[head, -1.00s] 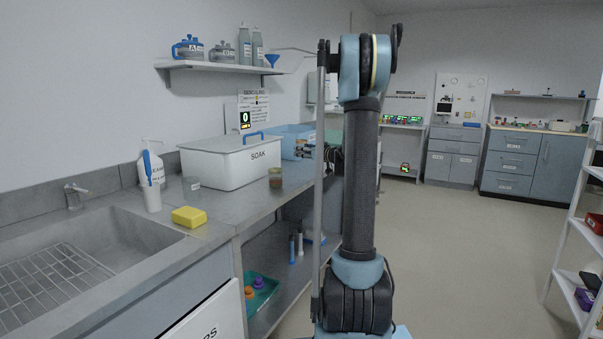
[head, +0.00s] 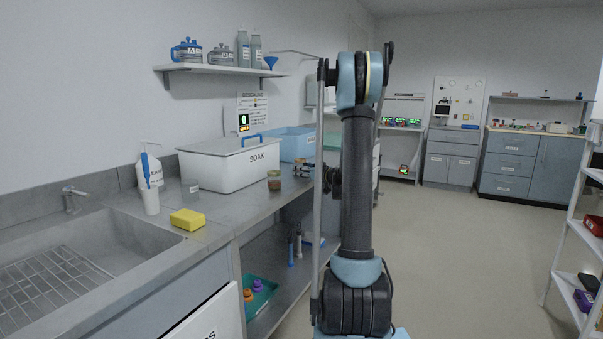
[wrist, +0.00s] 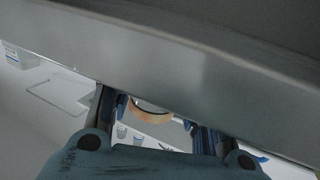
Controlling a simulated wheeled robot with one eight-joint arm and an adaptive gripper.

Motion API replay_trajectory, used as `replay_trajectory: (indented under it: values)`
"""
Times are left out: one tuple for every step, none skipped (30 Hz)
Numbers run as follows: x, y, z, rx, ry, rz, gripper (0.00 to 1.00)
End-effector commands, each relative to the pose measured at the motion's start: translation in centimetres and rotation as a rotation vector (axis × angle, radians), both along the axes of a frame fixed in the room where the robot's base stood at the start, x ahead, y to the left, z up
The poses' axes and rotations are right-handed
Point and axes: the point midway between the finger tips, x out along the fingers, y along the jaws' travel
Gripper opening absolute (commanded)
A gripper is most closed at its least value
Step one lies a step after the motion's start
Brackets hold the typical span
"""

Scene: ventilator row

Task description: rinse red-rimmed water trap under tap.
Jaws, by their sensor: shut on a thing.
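In the wrist view my gripper (wrist: 158,118) is shut on a round thing with an orange-tan rim (wrist: 150,114). This looks like the red-rimmed water trap, but most of it is hidden and its rim colour is dull here. The tap (head: 73,196) stands at the back of the steel sink (head: 120,238), at the far left.
A yellow sponge (head: 188,219), white cup (head: 151,200), SOAK box (head: 215,168) and brownish jar (head: 274,181) stand on the counter. A white ladder shelf (head: 565,235) is at right. Floor between is clear. A wide grey surface (wrist: 190,65) crosses the wrist view.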

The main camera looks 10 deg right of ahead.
Motion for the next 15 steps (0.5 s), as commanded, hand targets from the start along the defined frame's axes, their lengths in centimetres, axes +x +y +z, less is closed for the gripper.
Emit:
replay_trajectory:
  values:
    - [0.01, 0.03, -0.10, 0.000, 0.000, 0.000, 0.19]
    - [0.00, 0.04, -0.13, 0.000, 0.000, 0.000, 0.46]
    - [0.00, 0.05, -0.11, 0.000, 0.000, 0.000, 0.55]
    - [0.00, 0.06, -0.10, 0.000, 0.000, 0.001, 0.62]
    - [0.00, 0.07, -0.10, 0.000, 0.000, 0.001, 0.64]
    - [0.00, 0.07, -0.10, 0.000, 0.000, 0.001, 0.64]
    - [-0.01, 0.08, -0.09, 0.000, 0.000, 0.001, 0.64]
    - [0.00, 0.08, -0.09, 0.000, 0.000, 0.001, 0.64]
    - [-0.01, 0.09, -0.09, 0.000, 0.000, 0.001, 0.64]
    - [-0.01, 0.09, -0.09, 0.000, 0.000, 0.001, 0.64]
    - [-0.01, 0.09, -0.08, 0.000, 0.000, 0.001, 0.64]
    - [-0.01, 0.10, -0.08, 0.000, 0.000, 0.001, 0.64]
    - [-0.01, 0.10, -0.08, 0.000, 0.000, 0.001, 0.64]
    - [0.00, 0.11, -0.06, 0.000, 0.000, 0.001, 0.64]
    - [-0.01, 0.11, 0.01, 0.000, 0.000, 0.001, 0.64]
